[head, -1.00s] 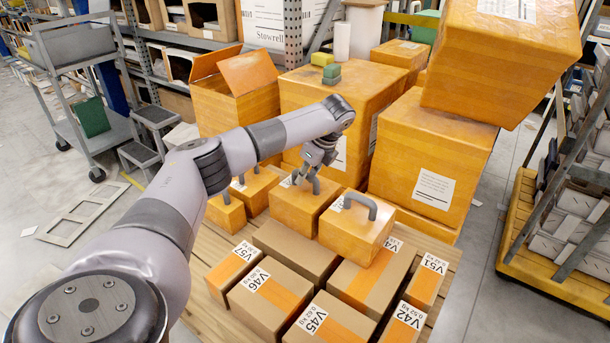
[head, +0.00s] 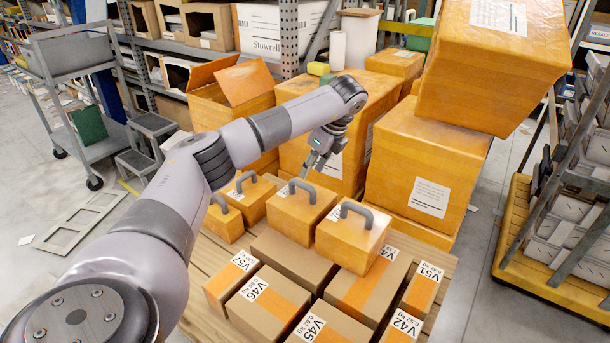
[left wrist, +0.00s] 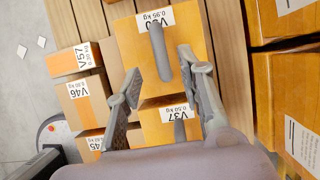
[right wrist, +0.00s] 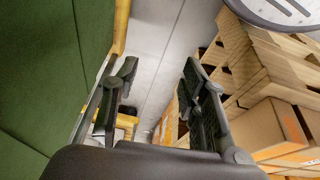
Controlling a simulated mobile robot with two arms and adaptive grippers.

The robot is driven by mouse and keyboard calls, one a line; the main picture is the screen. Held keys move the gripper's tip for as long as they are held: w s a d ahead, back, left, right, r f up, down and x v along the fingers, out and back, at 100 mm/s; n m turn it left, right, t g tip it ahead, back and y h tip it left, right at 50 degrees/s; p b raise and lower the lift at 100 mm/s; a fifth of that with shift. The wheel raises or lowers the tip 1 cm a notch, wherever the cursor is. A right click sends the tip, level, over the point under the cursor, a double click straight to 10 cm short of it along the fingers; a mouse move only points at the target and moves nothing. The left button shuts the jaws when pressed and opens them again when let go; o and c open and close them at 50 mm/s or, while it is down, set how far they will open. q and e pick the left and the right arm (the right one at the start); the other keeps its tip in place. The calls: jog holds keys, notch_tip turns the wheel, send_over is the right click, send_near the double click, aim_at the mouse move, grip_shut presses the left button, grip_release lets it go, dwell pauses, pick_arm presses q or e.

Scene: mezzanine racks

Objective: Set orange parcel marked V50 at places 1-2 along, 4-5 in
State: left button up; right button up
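An orange parcel (head: 295,219) with a grey handle stands among the grouped parcels. In the left wrist view this parcel (left wrist: 187,60) has a label partly hidden by its handle; a 0 and 0.95 kg show, consistent with V50. My left gripper (head: 311,168) is open just above that handle. In the left wrist view the handle appears between the spread fingers (left wrist: 158,66); no grip on it shows. Orange parcel V37 (left wrist: 158,129) stands beside it, also with a handle (head: 352,238). My right gripper (right wrist: 158,72) is open and empty, outside the head view.
Brown boxes V46 (head: 262,308), V57 and several more stand in front on wooden slats. Two small orange parcels (head: 226,223) stand to the left. Large orange boxes (head: 425,165) rise behind and right. A grey cart (head: 85,90) stands far left. A green panel (right wrist: 40,85) is beside my right gripper.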

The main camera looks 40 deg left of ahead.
pick_arm(q)
jog(key=v, duration=0.4)
pick_arm(e)
jog(key=shift+w+f, duration=0.25)
jog(key=shift+f, duration=0.3)
pick_arm(q)
jog(key=shift+f, duration=0.1)
pick_arm(e)
jog(key=shift+r, duration=0.1)
jog(key=shift+s, duration=0.1)
